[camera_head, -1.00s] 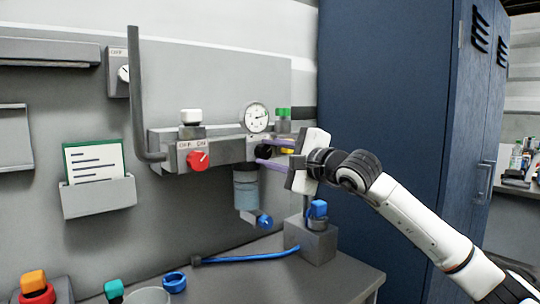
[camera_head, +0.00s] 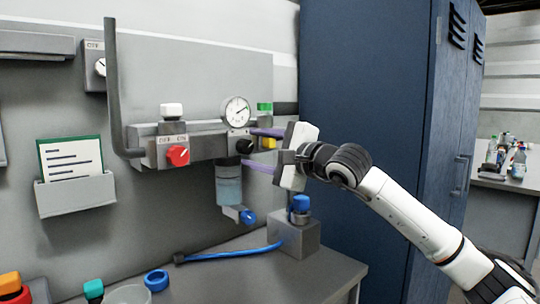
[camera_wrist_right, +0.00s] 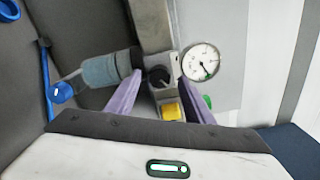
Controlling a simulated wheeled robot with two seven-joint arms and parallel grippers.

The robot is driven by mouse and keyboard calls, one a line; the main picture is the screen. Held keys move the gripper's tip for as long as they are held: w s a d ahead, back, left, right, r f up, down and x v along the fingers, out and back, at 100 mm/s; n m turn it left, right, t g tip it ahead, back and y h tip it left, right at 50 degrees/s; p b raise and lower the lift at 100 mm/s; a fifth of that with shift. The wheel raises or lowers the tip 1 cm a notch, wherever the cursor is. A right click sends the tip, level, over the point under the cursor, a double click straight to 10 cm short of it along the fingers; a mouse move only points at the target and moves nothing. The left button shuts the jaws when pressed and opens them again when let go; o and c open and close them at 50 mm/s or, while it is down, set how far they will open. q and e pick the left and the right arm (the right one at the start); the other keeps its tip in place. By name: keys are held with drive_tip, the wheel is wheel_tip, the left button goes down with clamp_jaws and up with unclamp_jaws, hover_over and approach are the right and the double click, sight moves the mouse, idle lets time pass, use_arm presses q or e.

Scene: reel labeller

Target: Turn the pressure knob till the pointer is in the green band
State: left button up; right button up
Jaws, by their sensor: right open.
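The black pressure knob (camera_head: 244,146) is at the right end of the grey regulator block, below the round white gauge (camera_head: 237,111). The gauge's dark pointer points up and right in the head view; the green band is too small to make out. My right gripper (camera_head: 248,148) is open, its purple fingers above and below the knob. In the right wrist view, the knob (camera_wrist_right: 158,77) shows between the open fingertips (camera_wrist_right: 162,76), with the gauge (camera_wrist_right: 200,62) just right of them. Contact with the knob cannot be told. My left gripper is out of view.
A red knob (camera_head: 178,155) sits on the block's left part. A clear filter bowl (camera_head: 229,184) with a blue valve (camera_head: 248,217) hangs below. A yellow part (camera_head: 269,143) lies close behind my fingers. A blue cabinet (camera_head: 375,140) stands to the right.

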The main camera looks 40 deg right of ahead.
drive_tip(key=s+b, duration=0.4)
drive_tip(key=s, duration=0.4)
drive_tip(key=shift+s+d, duration=0.25)
drive_tip(key=shift+d, duration=0.05)
